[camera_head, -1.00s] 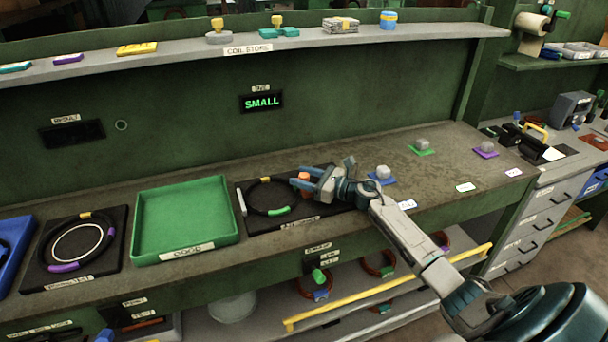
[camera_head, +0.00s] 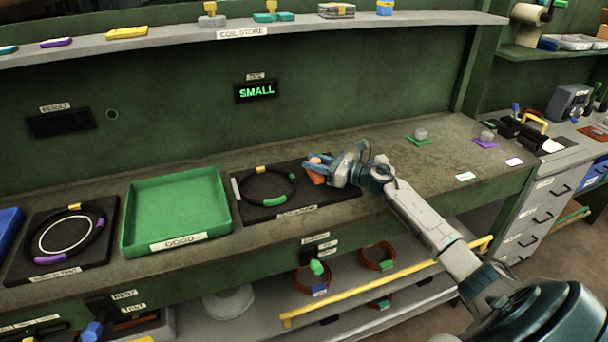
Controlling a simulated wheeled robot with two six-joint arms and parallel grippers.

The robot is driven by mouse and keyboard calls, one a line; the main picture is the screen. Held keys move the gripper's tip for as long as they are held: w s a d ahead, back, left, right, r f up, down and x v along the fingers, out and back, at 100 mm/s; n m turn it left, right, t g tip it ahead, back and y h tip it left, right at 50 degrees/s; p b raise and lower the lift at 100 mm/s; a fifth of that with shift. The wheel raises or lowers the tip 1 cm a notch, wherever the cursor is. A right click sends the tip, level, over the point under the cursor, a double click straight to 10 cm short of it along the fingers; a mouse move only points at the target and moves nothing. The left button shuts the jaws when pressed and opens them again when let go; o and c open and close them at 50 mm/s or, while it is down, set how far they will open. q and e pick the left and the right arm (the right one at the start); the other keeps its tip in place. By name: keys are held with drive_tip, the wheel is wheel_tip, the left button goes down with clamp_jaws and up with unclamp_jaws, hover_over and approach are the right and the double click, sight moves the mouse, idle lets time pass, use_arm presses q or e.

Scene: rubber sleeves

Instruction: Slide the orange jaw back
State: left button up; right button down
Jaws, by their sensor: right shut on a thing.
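The orange jaw (camera_head: 316,178) is a small orange block at the right part of a black fixture plate (camera_head: 338,205) on the bench. My right gripper (camera_head: 315,170) is shut on the orange jaw, its fingers partly covering it. A black ring (camera_head: 246,191) with a yellow mark at its top and a green sleeve (camera_head: 274,200) at its lower right lies on the same plate, left of the jaw. Whether the jaw touches the ring is too small to tell. My left gripper is not in view.
A green tray (camera_head: 126,232) stands left of the plate, with another black plate (camera_head: 98,262) holding a ring with purple sleeves beyond it. Grey knobs on green (camera_head: 420,136) and purple (camera_head: 486,138) bases stand to the right. A display (camera_head: 256,91) reads SMALL.

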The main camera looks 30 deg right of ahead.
drive_tip(key=d+b, duration=0.3)
drive_tip(key=shift+s+d+f, duration=0.2)
drive_tip(key=shift+s+f, duration=0.1)
drive_tip(key=shift+s, duration=0.1)
drive_tip(key=shift+d+r+b, duration=0.1)
drive_tip(key=shift+d+b, duration=0.2)
drive_tip(key=shift+d+r, duration=0.15)
drive_tip(key=shift+r, duration=0.05)
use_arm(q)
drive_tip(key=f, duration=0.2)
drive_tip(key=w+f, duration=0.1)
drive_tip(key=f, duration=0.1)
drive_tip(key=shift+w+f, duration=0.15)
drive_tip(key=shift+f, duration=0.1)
use_arm(e)
drive_tip(key=c, duration=1.3)
unclamp_jaws()
drive_tip(key=shift+s, duration=0.1)
drive_tip(key=shift+o, duration=0.8)
drive_tip(key=shift+d, duration=0.2)
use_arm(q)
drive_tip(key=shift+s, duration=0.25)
